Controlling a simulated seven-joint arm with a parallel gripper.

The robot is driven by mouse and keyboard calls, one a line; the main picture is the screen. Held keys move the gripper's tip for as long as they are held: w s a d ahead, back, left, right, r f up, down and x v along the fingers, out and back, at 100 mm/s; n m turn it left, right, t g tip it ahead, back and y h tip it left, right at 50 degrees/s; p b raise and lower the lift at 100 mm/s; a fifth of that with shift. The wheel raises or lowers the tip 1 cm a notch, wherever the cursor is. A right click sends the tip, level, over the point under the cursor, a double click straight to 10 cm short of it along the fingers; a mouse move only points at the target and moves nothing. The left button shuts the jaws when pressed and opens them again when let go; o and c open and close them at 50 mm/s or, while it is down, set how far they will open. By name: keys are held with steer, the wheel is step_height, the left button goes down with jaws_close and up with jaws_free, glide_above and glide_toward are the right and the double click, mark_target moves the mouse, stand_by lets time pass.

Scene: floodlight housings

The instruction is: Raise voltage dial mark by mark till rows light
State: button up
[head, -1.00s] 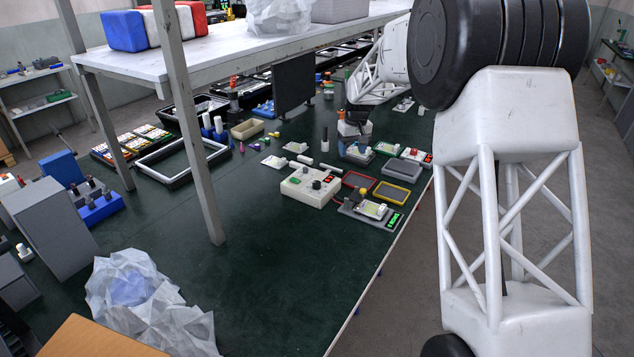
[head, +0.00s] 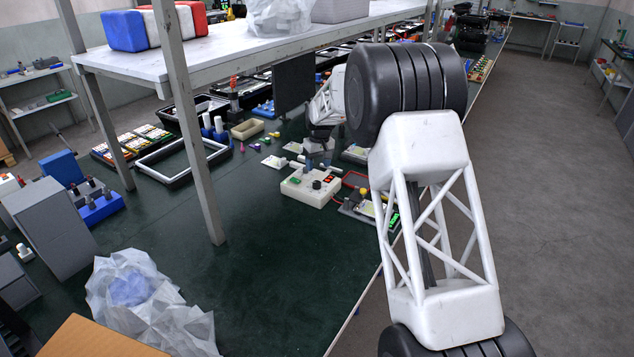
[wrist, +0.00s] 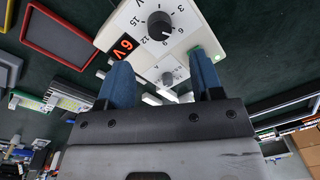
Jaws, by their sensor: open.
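The voltage dial (wrist: 160,24) is a black knob on a cream power supply (head: 306,187), with numbers printed around it. Its red display (wrist: 125,45) reads 6 V in the wrist view. In the head view my gripper (head: 318,152) is over the back of the box, small and partly hard to make out. A panel with a green display (head: 393,221) is partly hidden by my arm; its rows cannot be made out.
A red-rimmed tray (wrist: 58,32) lies beside the supply. A shelf (head: 250,45) on metal legs overhangs the bench at the left. Crumpled plastic bags (head: 145,305) lie at the front.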

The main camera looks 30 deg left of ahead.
mark_target(317, 182)
steer(key=shift+f, duration=0.15)
steer(key=shift+s+a+f, duration=0.1)
steer(key=shift+f, duration=1.8)
steer(key=shift+s+f, duration=0.1)
steer(key=shift+f, duration=1.75)
steer(key=c, duration=0.9)
